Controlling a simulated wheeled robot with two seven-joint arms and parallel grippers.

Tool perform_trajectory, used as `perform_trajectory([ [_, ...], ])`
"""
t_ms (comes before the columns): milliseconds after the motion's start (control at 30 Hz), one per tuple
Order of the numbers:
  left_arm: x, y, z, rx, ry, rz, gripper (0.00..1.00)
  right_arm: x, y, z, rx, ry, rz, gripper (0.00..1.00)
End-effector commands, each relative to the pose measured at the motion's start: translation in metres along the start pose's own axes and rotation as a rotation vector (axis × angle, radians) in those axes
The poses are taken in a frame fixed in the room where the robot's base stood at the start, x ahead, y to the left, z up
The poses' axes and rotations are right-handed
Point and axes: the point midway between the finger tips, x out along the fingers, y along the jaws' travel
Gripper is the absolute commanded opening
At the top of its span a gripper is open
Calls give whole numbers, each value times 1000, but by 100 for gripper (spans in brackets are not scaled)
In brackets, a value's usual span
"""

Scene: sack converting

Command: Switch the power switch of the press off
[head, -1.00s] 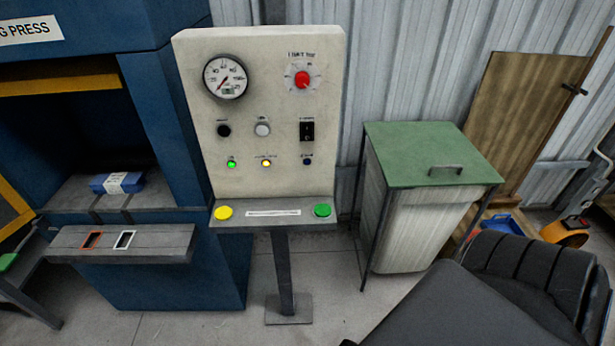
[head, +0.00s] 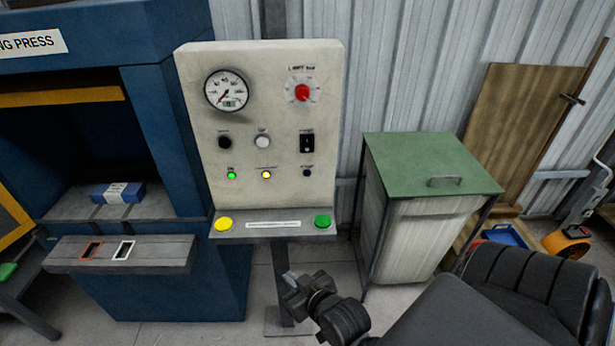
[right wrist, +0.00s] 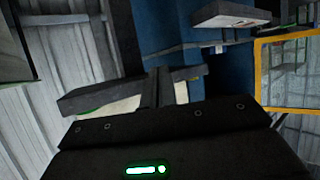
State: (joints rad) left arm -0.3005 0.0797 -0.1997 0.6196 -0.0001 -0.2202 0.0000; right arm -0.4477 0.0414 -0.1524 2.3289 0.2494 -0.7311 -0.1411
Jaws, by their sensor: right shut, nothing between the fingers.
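The press's control panel (head: 258,110) is a cream board on a post. The power switch (head: 307,143) is a black rocker on its right side, below the red knob (head: 302,92); its exact tilt is too small to tell. The lamp row below shows a lit green lamp (head: 231,175), a lit yellow lamp (head: 266,174) and a dark blue one (head: 307,173). My right gripper (head: 291,280) is shut and empty, in front of the post, below the panel's ledge and well below the switch. My left gripper is not in view.
The panel's ledge (head: 273,226) carries a yellow button (head: 222,224) and a green button (head: 322,221). The blue press (head: 185,130) stands at left, with a blue-wrapped bundle (head: 117,192) inside. A green-lidded bin (head: 430,165) stands at right. The space before the panel face is clear.

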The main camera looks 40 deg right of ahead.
Motion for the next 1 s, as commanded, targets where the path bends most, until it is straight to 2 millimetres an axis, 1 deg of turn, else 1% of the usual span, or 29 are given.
perform_trajectory([
  [33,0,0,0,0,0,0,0,6,4,-16,11,85,31,0],
  [100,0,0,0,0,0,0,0,10,14,-42,20,225,91,0],
  [167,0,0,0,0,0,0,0,10,24,-66,24,360,158,0],
  [200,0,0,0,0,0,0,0,8,32,-83,25,455,210,0],
  [300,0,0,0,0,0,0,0,-6,49,-115,14,670,348,0],
  [400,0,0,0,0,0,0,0,-24,60,-136,-6,836,473,0],
  [500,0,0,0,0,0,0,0,-40,66,-148,-27,951,566,0],
  [633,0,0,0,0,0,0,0,-54,68,-155,-44,1030,637,0],
  [733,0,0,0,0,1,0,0,-58,69,-156,-50,1053,658,0],
  [1000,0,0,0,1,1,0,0,-58,69,-157,-51,1055,658,0],
])
